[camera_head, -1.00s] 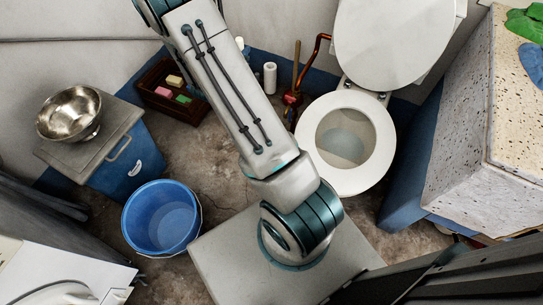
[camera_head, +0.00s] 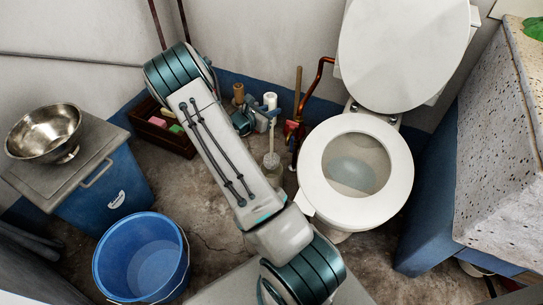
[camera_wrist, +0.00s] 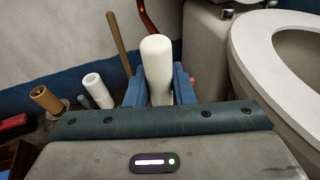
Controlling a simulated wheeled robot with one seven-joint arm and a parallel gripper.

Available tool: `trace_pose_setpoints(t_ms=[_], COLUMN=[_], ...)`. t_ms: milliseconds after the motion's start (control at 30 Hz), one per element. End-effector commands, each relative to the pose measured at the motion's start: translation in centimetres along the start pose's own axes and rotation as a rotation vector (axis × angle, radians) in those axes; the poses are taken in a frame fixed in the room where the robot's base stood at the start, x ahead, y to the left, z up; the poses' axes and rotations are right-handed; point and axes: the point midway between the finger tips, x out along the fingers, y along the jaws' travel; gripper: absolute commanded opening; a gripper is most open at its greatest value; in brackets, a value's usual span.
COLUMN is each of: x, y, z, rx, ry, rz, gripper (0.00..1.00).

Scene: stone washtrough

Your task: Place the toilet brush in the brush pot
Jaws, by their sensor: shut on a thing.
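My gripper (camera_wrist: 159,88) is shut on the toilet brush (camera_wrist: 157,62), with its blue fingers on either side of the thick white handle. In the head view my gripper (camera_head: 262,119) is beyond my forearm, left of the toilet. The toilet brush (camera_head: 271,160) hangs below it there, upright, with its pale rounded head low near the floor. I cannot make out the brush pot apart from the brush, and my forearm hides part of the floor beside it. The wrist view hides the brush's lower end.
The toilet (camera_head: 315,190) stands close right of the brush. A white roll (camera_wrist: 97,90), a brown roll (camera_wrist: 46,99) and a wooden stick (camera_wrist: 116,45) stand by the back wall. A brown crate (camera_head: 165,138), blue bucket (camera_head: 141,258) and blue bin (camera_head: 108,195) are left.

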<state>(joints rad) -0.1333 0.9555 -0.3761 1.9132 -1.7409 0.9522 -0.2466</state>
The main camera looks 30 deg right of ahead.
Motion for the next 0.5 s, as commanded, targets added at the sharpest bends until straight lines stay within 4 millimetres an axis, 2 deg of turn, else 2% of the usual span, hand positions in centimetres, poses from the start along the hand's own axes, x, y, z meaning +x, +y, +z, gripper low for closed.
trace_pose_setpoints(t_ms=[33, 200, 333, 500], x=[0.6, 1.7, 2.2, 2.4], y=[-0.1, 0.0, 0.0, 0.0], z=[-2.1, -6.3, -8.4, -9.3], rx=[-0.004, -0.004, -0.002, 0.0], ry=[0.0, 0.0, -0.001, -0.001], rz=[-0.002, 0.0, 0.0, 0.001], gripper=[0.0, 0.0, 0.0, 0.0])
